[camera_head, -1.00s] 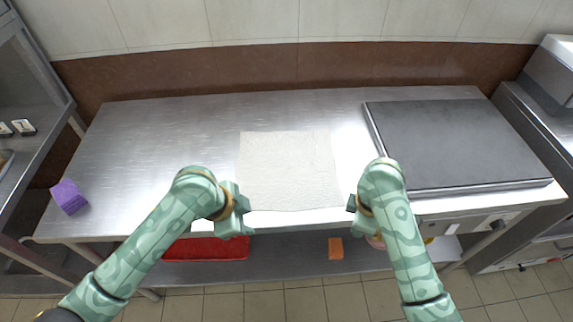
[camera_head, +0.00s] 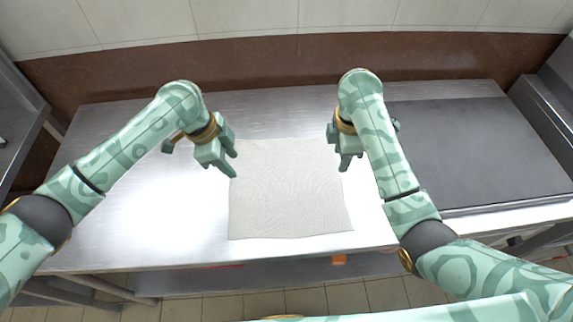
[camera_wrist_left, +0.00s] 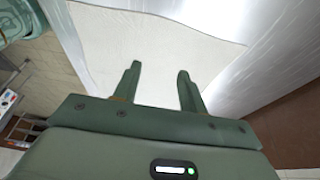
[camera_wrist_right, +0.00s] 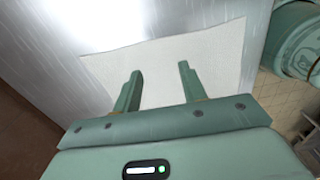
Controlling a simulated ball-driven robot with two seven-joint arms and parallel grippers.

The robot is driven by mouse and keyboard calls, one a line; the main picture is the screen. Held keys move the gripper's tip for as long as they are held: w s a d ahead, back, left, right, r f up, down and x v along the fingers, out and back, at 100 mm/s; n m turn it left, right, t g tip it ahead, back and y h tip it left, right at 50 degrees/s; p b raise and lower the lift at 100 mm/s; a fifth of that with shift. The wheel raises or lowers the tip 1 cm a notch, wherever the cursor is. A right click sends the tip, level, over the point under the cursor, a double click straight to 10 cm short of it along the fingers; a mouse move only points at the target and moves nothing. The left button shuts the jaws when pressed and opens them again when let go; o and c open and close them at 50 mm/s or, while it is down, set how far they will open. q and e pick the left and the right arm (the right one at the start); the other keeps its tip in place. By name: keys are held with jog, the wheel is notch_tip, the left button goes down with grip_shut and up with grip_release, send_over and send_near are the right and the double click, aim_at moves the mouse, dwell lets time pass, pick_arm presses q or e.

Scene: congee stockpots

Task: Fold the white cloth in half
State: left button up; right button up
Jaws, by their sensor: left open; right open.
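The white cloth (camera_head: 288,200) lies flat and unfolded on the steel table, its front edge near the table's front edge. In the head view my left gripper (camera_head: 232,168) is open above the cloth's back left corner. My right gripper (camera_head: 343,162) is open above or just beside its back right corner. The cloth also shows past the open, empty fingers in the left wrist view (camera_wrist_left: 150,50) and in the right wrist view (camera_wrist_right: 205,65). I cannot tell how high the fingertips are above the cloth.
The steel table (camera_head: 150,215) is clear left of the cloth. A dark flat griddle (camera_head: 470,150) takes up the right side, behind my right arm. A brown wall band (camera_head: 270,70) runs behind the table. An orange object (camera_head: 339,260) shows below the front edge.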

aim_at(239, 184)
pick_arm(q)
notch_tip(239, 184, down, 8)
jog(key=shift+r, duration=0.15)
pick_arm(e)
notch_tip(239, 184, down, 8)
jog(key=shift+r, duration=0.15)
pick_arm(q)
jog(key=shift+f, duration=0.25)
pick_arm(e)
jog(key=shift+f, duration=0.25)
pick_arm(q)
grip_shut()
pick_arm(e)
grip_shut()
pick_arm(q)
jog(key=shift+r, duration=0.1)
pick_arm(e)
jog(key=shift+r, duration=0.15)
